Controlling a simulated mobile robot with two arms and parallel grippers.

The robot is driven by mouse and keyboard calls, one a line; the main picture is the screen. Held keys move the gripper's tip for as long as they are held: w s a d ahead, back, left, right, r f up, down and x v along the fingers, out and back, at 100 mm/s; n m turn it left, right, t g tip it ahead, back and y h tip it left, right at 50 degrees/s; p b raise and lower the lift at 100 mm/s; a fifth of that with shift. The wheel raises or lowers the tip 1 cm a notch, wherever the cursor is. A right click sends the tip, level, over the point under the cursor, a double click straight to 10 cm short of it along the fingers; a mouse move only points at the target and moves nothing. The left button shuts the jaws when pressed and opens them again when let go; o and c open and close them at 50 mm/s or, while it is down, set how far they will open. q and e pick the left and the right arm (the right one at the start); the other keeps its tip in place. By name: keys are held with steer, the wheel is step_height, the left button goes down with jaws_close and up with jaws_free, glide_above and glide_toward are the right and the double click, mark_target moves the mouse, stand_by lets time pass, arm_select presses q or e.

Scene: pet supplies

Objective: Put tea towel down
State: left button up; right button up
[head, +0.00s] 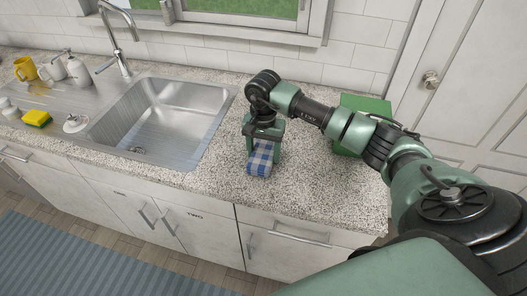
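The tea towel (260,161), blue and white checked and folded, is at the speckled countertop (215,182), to the right of the sink. My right gripper (263,150) points down over it, with one green finger on each side of the towel. The towel fills most of the gap between the fingers. I cannot tell whether the fingers press on it or whether it rests fully on the counter. My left gripper is not in view.
A steel sink (165,118) with a tap (117,45) lies to the left. A yellow-green sponge (37,118), a yellow mug (26,69) and white crockery stand on the drainer. A green box (364,105) stands behind my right arm. The counter right of the towel is clear.

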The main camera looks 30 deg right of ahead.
mark_target(264, 152)
steer(key=o, duration=0.4)
steer(key=shift+r, duration=0.1)
steer(key=shift+r, duration=0.25)
step_height(264, 152, up, 12)
steer(key=b, duration=0.3)
steer(key=shift+f, duration=0.15)
